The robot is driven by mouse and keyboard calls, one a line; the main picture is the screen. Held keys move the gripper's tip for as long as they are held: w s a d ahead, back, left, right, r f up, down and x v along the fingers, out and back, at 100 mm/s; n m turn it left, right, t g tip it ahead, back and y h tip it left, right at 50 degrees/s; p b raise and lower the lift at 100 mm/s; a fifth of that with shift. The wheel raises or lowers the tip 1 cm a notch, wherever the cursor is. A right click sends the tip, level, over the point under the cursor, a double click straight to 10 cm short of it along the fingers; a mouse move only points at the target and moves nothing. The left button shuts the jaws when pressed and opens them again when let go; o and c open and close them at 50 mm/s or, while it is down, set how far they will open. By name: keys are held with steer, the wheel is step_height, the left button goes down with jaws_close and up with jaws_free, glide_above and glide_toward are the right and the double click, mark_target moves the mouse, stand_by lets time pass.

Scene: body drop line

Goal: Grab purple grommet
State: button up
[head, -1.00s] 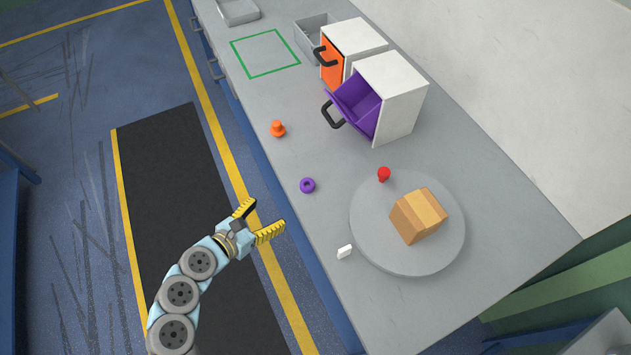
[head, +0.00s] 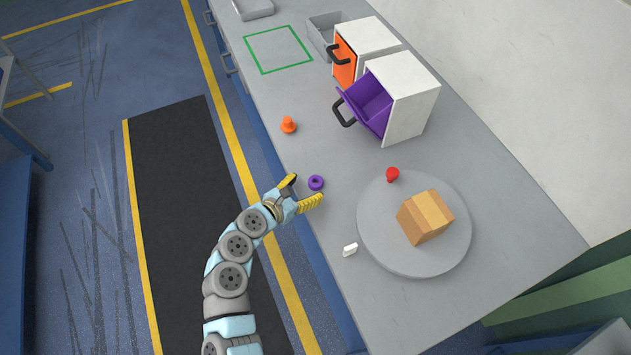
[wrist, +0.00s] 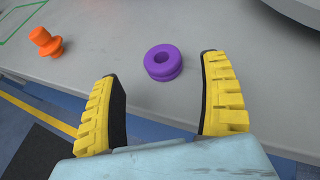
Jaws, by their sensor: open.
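The purple grommet (head: 316,182) is a small ring lying flat on the grey bench near its front edge. In the wrist view the grommet (wrist: 163,62) sits just beyond the fingertips, between their lines and nearer the right finger. My gripper (head: 305,189) is open and empty, its yellow fingers spread on either side of the approach to the grommet. In the wrist view my gripper (wrist: 160,88) shows both fingers apart, with a gap between them and the grommet.
An orange plug (head: 288,125) stands farther along the bench. A round grey turntable (head: 375,245) holds a cardboard box (head: 425,216) and a red knob (head: 392,174). A white block (head: 350,249) lies beside it. A purple bin (head: 367,103) is tilted open in its white cabinet (head: 412,95).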

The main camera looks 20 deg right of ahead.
mark_target(316, 181)
steer(key=x, duration=0.3)
steer(key=shift+w+d+r, duration=0.1)
steer(key=shift+d+r, duration=0.1)
steer(key=shift+d, duration=0.3)
steer(key=shift+w+d+f, duration=0.2)
steer(key=shift+d+f, duration=0.05)
steer(key=shift+d, duration=0.15)
steer(key=shift+c, duration=0.4)
steer(key=c, duration=0.9)
